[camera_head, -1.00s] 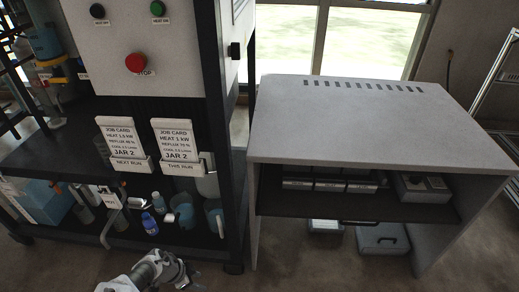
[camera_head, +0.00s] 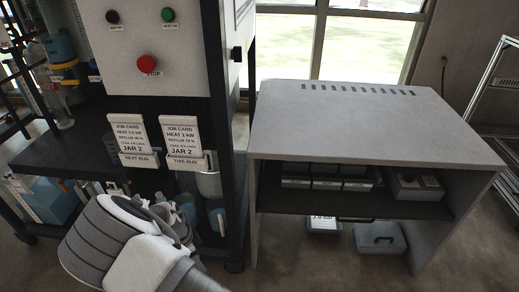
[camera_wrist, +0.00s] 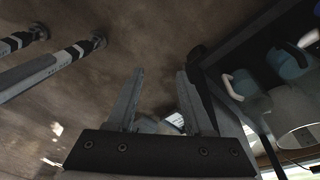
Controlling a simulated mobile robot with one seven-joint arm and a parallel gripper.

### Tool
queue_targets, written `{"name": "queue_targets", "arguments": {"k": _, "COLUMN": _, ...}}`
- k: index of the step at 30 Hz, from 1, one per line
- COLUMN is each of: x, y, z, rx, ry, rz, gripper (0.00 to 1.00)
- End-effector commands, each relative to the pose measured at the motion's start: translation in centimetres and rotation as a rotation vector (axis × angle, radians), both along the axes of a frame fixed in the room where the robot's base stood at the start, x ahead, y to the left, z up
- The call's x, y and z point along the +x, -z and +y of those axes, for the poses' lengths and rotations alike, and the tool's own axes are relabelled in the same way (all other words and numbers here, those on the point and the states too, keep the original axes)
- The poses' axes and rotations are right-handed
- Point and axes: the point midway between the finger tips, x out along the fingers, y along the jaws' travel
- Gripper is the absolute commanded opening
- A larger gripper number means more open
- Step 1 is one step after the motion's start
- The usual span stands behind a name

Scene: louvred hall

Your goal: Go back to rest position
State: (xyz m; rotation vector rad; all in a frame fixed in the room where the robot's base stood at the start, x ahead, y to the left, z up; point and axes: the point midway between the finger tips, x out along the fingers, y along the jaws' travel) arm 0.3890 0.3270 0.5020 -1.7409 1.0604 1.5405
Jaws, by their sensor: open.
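My gripper (camera_wrist: 160,72) shows in the wrist view with its two fingers apart and nothing between the tips. The wrist camera looks over brown floor, with the dark frame of a rack at the right. In the head view my grey and white arm rises at the lower left, in front of the rack's lower shelf. The gripper's fingers cannot be made out there. No object of the task stands out.
The rack's panel has a red stop button (camera_head: 147,63). Two job cards (camera_head: 181,137) hang below it.

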Motion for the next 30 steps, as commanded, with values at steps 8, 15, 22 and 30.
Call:
{"name": "queue_targets", "arguments": {"k": 8, "x": 2.3, "y": -10.4, "z": -3.5, "rx": 0.153, "ry": -0.083, "rz": 0.065, "gripper": 0.52}}
{"name": "queue_targets", "arguments": {"k": 15, "x": 2.9, "y": -18.9, "z": -7.8, "rx": 0.271, "ry": -0.207, "rz": 0.059, "gripper": 0.52}}
{"name": "queue_targets", "arguments": {"k": 22, "x": 2.1, "y": -26.3, "z": -12.8, "rx": 0.347, "ry": -0.353, "rz": 0.000, "gripper": 0.52}}
{"name": "queue_targets", "arguments": {"k": 30, "x": -0.7, "y": -33.4, "z": -19.0, "rx": 0.362, "ry": -0.548, "rz": -0.113, "gripper": 0.52}}
